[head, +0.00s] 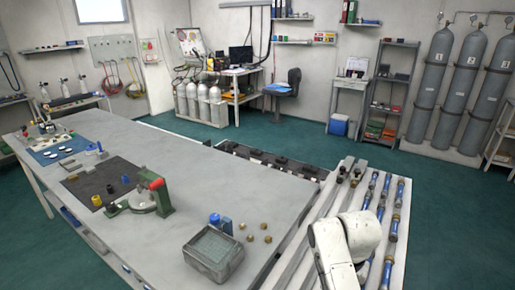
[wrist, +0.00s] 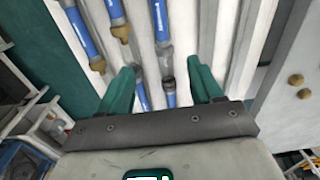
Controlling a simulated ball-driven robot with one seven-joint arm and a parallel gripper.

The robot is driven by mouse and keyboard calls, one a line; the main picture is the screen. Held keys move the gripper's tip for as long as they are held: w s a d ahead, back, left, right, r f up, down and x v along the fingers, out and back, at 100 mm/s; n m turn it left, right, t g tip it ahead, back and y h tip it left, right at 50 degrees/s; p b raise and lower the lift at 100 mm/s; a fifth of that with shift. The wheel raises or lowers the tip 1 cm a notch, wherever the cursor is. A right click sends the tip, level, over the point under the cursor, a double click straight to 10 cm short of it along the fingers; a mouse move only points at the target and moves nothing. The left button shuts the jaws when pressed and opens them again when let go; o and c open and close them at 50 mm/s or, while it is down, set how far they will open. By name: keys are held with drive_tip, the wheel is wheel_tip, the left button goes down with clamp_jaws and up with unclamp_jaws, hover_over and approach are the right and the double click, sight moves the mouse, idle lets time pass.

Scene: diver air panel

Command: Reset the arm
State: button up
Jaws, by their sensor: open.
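My gripper (wrist: 164,78) shows in the wrist view with its two green fingers apart and nothing between them. It is over a pale slotted rack (wrist: 207,35) that holds blue cylinders with metal ends. One blue cylinder (wrist: 160,18) runs along a slot in line with the gap between the fingers, and I see no finger touching it. In the head view my white arm (head: 345,243) reaches over the same rack (head: 325,205) at the lower right. The gripper itself is hidden there.
A long grey table (head: 200,165) lies left of the rack. It holds a grey bin (head: 214,256), several brass fittings (head: 250,238) and a green-and-red vise-like tool (head: 158,196). Tall grey gas cylinders (head: 466,85) stand at the back right. Green floor (head: 445,215) is clear on the right.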

drive_tip(key=s+f+n, duration=0.1)
drive_tip(key=s, duration=0.2)
drive_tip(key=s+d+f+n+t, duration=0.1)
drive_tip(key=s, duration=0.2)
drive_tip(key=s+d+f+n+t, duration=0.1)
drive_tip(key=s+f, duration=0.1)
drive_tip(key=s, duration=0.2)
drive_tip(key=shift+f, duration=0.1)
drive_tip(key=s+d+r+n+t, duration=0.1)
drive_tip(key=s+r+n+t, duration=0.25)
drive_tip(key=s, duration=0.85)
drive_tip(key=s+d+f+g, duration=0.1)
drive_tip(key=s+f+g, duration=0.3)
drive_tip(key=s, duration=0.7)
wheel_tip(320, 180, down, 2)
drive_tip(key=shift+d+f+g, duration=0.2)
drive_tip(key=shift+d+g, duration=0.05)
drive_tip(key=shift+g, duration=0.1)
drive_tip(key=shift+m, duration=0.25)
